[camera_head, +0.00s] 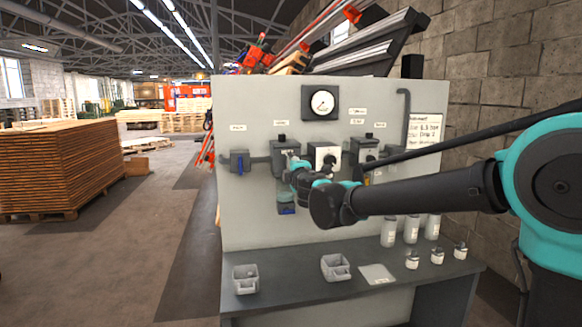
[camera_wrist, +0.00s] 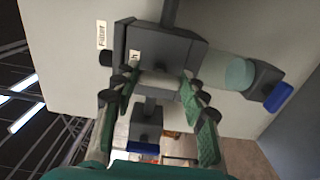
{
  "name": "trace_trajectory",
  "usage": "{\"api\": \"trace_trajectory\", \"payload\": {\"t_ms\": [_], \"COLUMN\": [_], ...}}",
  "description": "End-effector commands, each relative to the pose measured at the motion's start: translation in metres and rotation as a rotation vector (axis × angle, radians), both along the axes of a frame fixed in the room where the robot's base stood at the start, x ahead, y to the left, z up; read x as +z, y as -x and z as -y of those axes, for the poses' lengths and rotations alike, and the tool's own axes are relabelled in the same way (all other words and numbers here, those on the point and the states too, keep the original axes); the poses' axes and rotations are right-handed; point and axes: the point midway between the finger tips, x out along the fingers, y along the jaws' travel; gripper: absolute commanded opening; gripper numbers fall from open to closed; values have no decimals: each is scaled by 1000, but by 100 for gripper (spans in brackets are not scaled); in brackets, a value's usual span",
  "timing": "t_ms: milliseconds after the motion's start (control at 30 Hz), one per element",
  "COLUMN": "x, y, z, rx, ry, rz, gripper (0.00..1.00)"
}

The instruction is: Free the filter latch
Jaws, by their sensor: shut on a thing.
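The filter unit is a dark grey block (camera_head: 283,146) on the panel, left of the middle in the head view. It fills the top middle of the wrist view (camera_wrist: 168,48), beside a "Filter" label (camera_wrist: 101,34). A pale, rounded piece on its front, seemingly the filter latch (camera_wrist: 158,83), lies between my fingers. My gripper (camera_wrist: 158,92) is shut on it; the fingers hide its ends. The head view shows my gripper (camera_head: 296,166) at the filter. A translucent greenish bowl (camera_wrist: 238,73) with a dark, blue-tipped drain (camera_wrist: 277,96) extends from the block; it also shows below my wrist (camera_head: 286,197).
A blue-handled valve (camera_head: 239,161) is left of the filter; a white-faced unit (camera_head: 325,155) and another dark unit (camera_head: 364,148) are right. A gauge (camera_head: 322,102) sits above. The shelf holds two grey trays (camera_head: 246,287) (camera_head: 325,275), a pale sheet (camera_head: 377,274) and several containers.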

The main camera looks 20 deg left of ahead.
Motion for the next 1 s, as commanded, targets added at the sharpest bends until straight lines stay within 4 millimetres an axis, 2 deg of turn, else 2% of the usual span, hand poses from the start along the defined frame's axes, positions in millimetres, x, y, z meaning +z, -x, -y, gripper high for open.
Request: {"api": "trace_trajectory", "payload": {"t_ms": [167,200,367,767,1000], "x": [-1,-1,0,0,0], "y": [0,0,0,5,38], "z": [1,1,1,3,23], "rx": [-1,-1,-1,0,0], "ry": [-2,-2,-1,0,0], "rz": [-1,-1,-1,0,0], "gripper": [14,45,64,64,64]}}
